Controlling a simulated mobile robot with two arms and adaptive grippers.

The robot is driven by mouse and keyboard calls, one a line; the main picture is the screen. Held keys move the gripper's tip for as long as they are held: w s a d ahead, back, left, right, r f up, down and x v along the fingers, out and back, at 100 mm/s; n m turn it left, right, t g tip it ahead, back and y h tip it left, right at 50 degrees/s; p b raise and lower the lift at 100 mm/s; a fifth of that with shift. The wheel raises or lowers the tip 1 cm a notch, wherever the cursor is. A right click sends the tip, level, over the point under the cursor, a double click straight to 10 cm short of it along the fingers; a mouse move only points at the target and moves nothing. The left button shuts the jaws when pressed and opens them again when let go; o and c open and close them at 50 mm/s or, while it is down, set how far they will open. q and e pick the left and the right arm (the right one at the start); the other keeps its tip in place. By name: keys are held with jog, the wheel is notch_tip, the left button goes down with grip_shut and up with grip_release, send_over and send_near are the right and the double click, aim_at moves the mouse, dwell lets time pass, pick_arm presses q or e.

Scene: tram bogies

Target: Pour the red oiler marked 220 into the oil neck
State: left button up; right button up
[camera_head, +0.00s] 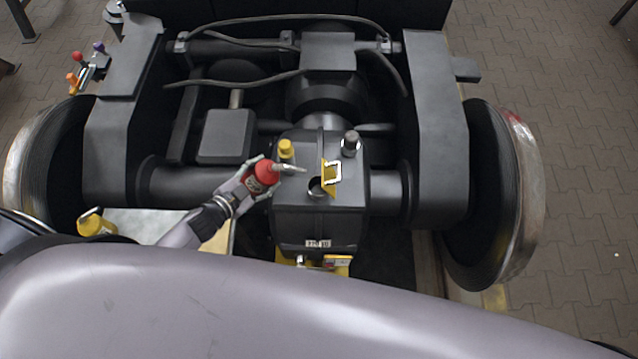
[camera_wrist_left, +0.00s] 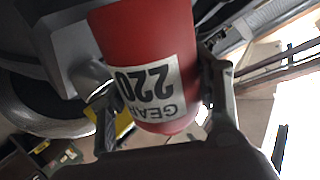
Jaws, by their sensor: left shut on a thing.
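My left gripper (camera_head: 244,183) is shut on the red oiler (camera_head: 264,174), which is tilted with its pale spout pointing right. The spout tip is a little up and left of the open oil neck (camera_head: 317,187) on the dark gearbox; I cannot tell the height between them. In the left wrist view the red oiler (camera_wrist_left: 150,60) fills the middle between my left gripper's fingers (camera_wrist_left: 165,105). Its white label reads GEAR 220, upside down. A yellow flap with a pale handle (camera_head: 332,174) stands up beside the neck. My right gripper is not in view.
A yellow cap (camera_head: 286,149) and a grey-black cap (camera_head: 351,142) rise from the gearbox top. Wheels (camera_head: 495,195) flank the bogie frame. A yellow can (camera_head: 95,222) stands at the left. Small red, purple and orange-topped items (camera_head: 88,66) sit at the upper left.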

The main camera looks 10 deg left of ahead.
pick_arm(q)
jog(key=shift+w+d+f, duration=0.1)
jog(key=shift+d+f+m+g+y+p, duration=0.15)
jog(key=shift+m+g+y+p, duration=0.15)
jog(key=shift+m+y+p, duration=0.3)
dwell(0.8)
dwell(0.4)
jog(key=shift+f+m+g+y+p, duration=0.3)
jog(key=shift+m+y+p, duration=0.15)
jog(key=shift+p, duration=0.4)
dwell(1.8)
jog(key=shift+r+m+y+p, duration=0.25)
jog(key=shift+y+p, duration=0.2)
jog(key=shift+p, duration=0.2)
dwell(1.7)
